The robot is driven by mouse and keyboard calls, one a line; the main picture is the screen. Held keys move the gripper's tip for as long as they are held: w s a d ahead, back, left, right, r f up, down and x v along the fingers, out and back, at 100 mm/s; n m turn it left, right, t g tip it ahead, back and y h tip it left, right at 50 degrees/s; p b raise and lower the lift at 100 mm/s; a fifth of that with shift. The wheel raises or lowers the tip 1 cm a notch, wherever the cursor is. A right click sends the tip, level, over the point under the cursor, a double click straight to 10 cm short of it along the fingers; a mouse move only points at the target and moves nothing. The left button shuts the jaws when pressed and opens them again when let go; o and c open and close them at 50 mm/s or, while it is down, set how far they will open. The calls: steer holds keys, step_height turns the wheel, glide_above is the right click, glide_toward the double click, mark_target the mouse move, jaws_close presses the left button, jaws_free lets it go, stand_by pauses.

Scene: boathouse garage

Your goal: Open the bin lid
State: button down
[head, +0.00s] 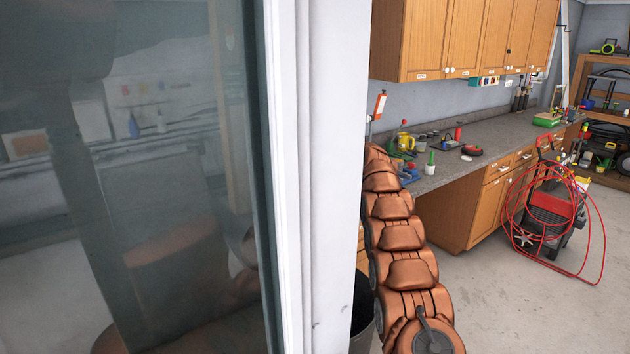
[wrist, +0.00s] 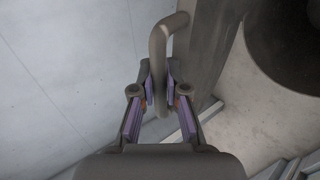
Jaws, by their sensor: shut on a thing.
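In the wrist view my gripper (wrist: 160,88) has its purple-padded fingers closed on a dark bent handle (wrist: 170,27). A dark brownish-grey panel (wrist: 207,40) stands right beside the handle; it looks like the bin lid seen nearly edge-on, though I cannot be sure. A dark round shape (wrist: 290,40) at the upper right looks like the bin's open mouth. In the head view a strip of a dark grey bin (head: 363,315) shows at bottom centre, between the white frame and my copper arm.
A white-framed glass pane (head: 150,180) fills the left of the head view. A grey worktop (head: 480,165) with tools runs along the wall under wooden cupboards (head: 470,40). A red machine with a looped hose (head: 548,212) stands on the right. Bare floor (head: 500,310) lies in front.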

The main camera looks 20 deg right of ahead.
steer(key=shift+w+a+r, duration=0.2)
steer(key=shift+w, duration=0.1)
stand_by(0.5)
steer(key=c, duration=1.3)
jaws_free()
steer(key=shift+f, duration=0.1)
steer(key=shift+s+d, duration=0.15)
steer(key=shift+s, duration=0.05)
steer(key=shift+v, duration=5.9)
steer(key=shift+w, duration=0.1)
